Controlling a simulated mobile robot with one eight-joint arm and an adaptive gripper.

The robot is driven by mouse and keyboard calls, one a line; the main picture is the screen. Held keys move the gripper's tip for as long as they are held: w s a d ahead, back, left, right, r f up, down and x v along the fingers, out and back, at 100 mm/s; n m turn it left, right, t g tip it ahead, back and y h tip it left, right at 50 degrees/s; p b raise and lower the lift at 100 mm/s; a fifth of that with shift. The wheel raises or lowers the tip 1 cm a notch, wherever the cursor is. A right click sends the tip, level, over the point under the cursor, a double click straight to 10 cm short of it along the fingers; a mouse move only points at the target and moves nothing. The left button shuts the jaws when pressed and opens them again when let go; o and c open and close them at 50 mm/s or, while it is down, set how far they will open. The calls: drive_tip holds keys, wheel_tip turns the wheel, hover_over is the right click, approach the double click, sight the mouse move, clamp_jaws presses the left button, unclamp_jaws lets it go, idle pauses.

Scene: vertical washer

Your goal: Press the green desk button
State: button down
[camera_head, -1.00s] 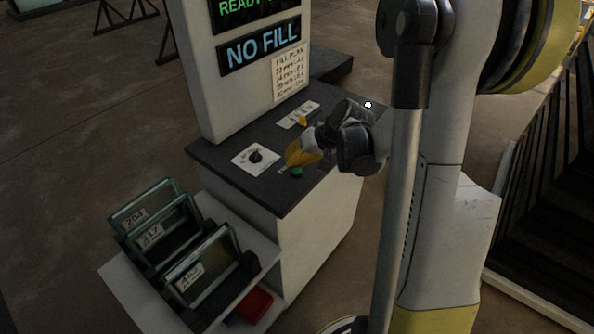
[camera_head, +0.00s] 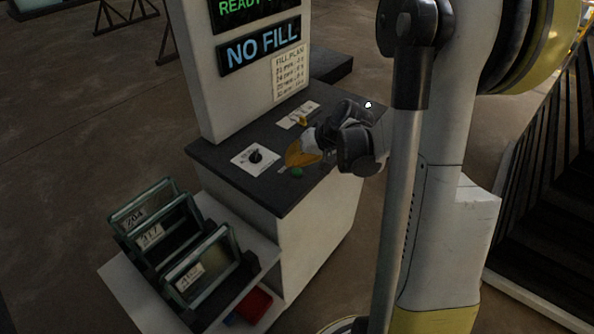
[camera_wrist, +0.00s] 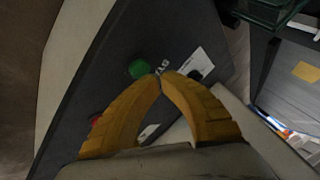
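The green desk button (camera_head: 297,171) is a small round green cap on the dark desk top (camera_head: 262,190), near its front edge. In the wrist view the green button (camera_wrist: 139,69) lies just beyond and slightly left of my fingertips. My gripper (camera_wrist: 159,76) has two yellow fingers whose tips meet, with nothing visible between them. In the head view my gripper (camera_head: 290,164) hangs over the desk, tips beside the button. I cannot tell whether they touch it.
A black knob on a white plate (camera_head: 255,158) sits left of the button, and a yellow switch (camera_head: 302,119) behind it. A red button (camera_wrist: 96,119) shows beside my fingers in the wrist view. A rack of framed panes (camera_head: 180,240) stands at the lower left.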

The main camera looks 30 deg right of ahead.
sight(293, 170)
drive_tip(key=shift+f+b, duration=0.3)
drive_tip(key=shift+f, duration=0.05)
drive_tip(key=shift+f+b, duration=0.5)
idle(0.7)
drive_tip(key=shift+r, duration=0.1)
drive_tip(key=shift+r+p, duration=0.7)
drive_tip(key=shift+r, duration=0.15)
drive_tip(key=shift+r+p, duration=1.85)
drive_tip(key=shift+r, duration=0.7)
